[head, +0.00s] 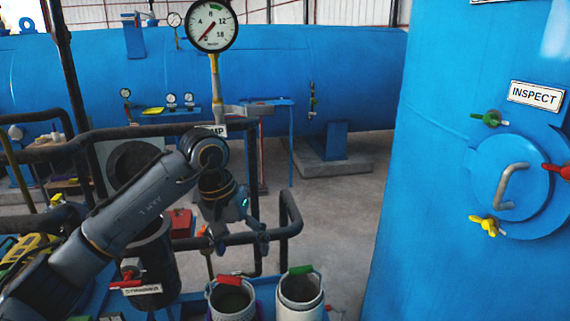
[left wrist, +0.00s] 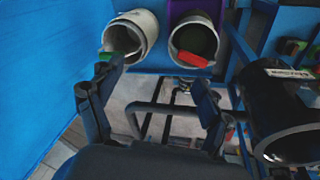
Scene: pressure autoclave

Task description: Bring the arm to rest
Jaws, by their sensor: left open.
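My left arm (head: 130,215) reaches in from the lower left of the head view. It bends down at the wrist, in front of the pipework. My left gripper (head: 241,240) hangs with its fingers pointing down, above and behind two buckets. In the left wrist view the two fingers of the left gripper (left wrist: 155,85) stand wide apart with nothing between them. A bucket with a red handle (head: 232,301) and a white bucket with a green handle (head: 300,297) stand below it. My right gripper is in neither view.
A black strainer (head: 157,262) with a label stands left of the buckets. A dark pipe rail (head: 290,215) runs close by the gripper. A pressure gauge (head: 212,25) rises above the wrist. A large blue vessel (head: 430,200) with an inspection hatch fills the right.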

